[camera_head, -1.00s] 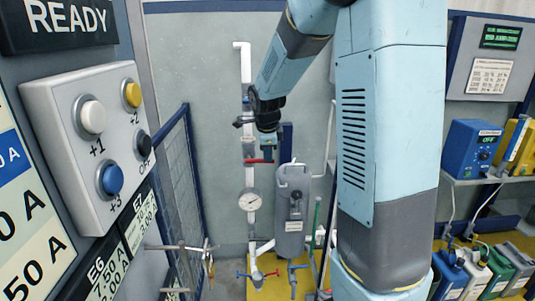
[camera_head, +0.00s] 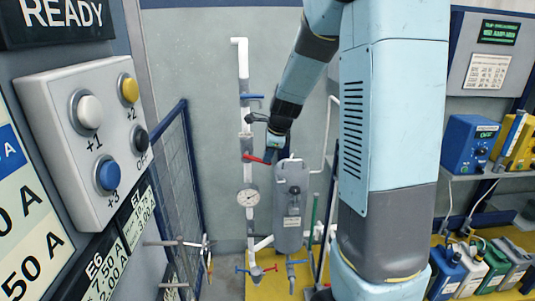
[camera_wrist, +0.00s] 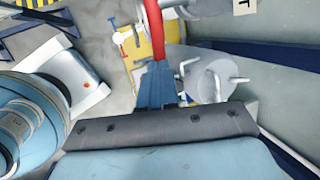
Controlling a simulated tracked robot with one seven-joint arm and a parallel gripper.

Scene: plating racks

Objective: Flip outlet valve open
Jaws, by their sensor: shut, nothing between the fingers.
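A valve with a red lever (camera_head: 257,158) sits on the white vertical pipe, and the lever sticks out to the right, tilted slightly down. In the wrist view the red lever (camera_wrist: 153,28) runs down from the top edge to my fingertips. My gripper (camera_head: 272,151) is shut and empty at the lever's free end; whether it touches is unclear. Its blue fingers also show in the wrist view (camera_wrist: 157,84). A blue-handled valve (camera_head: 252,97) is higher on the same pipe.
A grey tank (camera_head: 291,205) stands just right of the pipe. A round gauge (camera_head: 248,198) is below the red lever, with smaller valves near the yellow floor. A blue mesh fence (camera_head: 180,190) and a button box (camera_head: 105,140) are on the left.

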